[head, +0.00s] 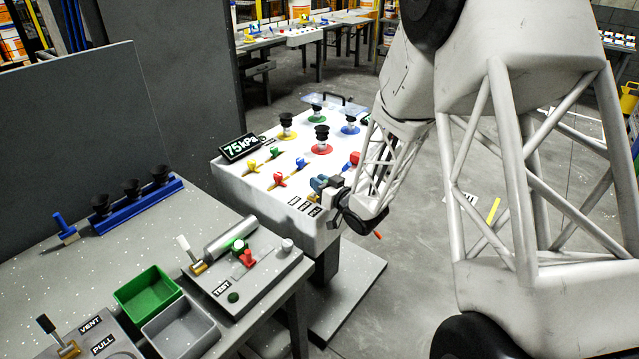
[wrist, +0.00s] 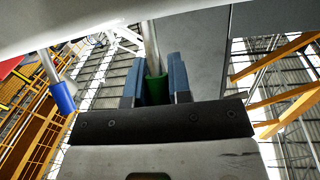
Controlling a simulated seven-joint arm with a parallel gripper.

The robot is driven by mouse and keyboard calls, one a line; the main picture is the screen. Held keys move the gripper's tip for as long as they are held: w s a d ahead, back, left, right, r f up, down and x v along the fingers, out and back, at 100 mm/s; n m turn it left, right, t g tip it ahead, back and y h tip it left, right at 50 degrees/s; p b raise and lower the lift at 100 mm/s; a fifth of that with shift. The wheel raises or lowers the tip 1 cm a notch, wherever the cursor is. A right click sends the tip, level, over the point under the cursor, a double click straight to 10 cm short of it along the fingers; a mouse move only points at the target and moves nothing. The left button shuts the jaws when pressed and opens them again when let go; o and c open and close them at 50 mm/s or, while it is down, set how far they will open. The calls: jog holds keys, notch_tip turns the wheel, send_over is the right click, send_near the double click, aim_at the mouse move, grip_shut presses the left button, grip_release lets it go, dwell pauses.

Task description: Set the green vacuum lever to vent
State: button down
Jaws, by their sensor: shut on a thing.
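The white console (head: 255,195) stands in the middle of the head view, with several coloured levers on its top. My gripper (head: 320,184) is at its front right edge. In the wrist view its two blue fingers (wrist: 157,80) are closed on the green lever's grip (wrist: 157,90), one on each side. A grey metal rod (wrist: 151,45) runs from the green grip to the white surface. In the head view the jaws hide this lever. A blue-tipped lever (wrist: 62,97) shows apart, to the left in the wrist view. The lever's vent position cannot be made out.
A display (head: 239,148) reads 75kPa at the console's back left. Black suction cups (head: 321,132) stand on coloured discs behind the levers. A red lever (head: 355,159) is close to my wrist. A grey bench (head: 130,235) with fixtures and a green bin (head: 148,293) stands at left.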

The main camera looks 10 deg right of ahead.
jog(key=shift+w+a+r+g, duration=0.1)
jog(key=shift+a+g, duration=0.05)
jog(key=shift+g, duration=0.15)
jog(key=shift+w+a+r+g+h, duration=0.15)
jog(key=shift+w+a+g+h, duration=0.2)
jog(key=shift+g+h, duration=0.35)
jog(key=shift+w+a+n+g+h, duration=0.3)
jog(key=shift+w+a+g+h, duration=0.1)
jog(key=shift+g+h, duration=0.4)
jog(key=shift+w+a+f+g+h, duration=0.15)
jog(key=shift+w+a+g+h, duration=0.25)
jog(key=shift+g+h, duration=0.3)
jog(key=shift+w+a+f+g+h, duration=0.15)
jog(key=shift+w+a+g+h, duration=0.3)
jog(key=shift+g, duration=0.35)
jog(key=shift+d, duration=0.1)
jog(key=shift+w+f+n+g+h, duration=0.1)
jog(key=shift+f+n+g+h, duration=0.2)
jog(key=shift+g+h, duration=0.3)
jog(key=c, duration=1.1)
grip_release()
jog(key=shift+o, duration=0.2)
jog(key=shift+r, duration=0.15)
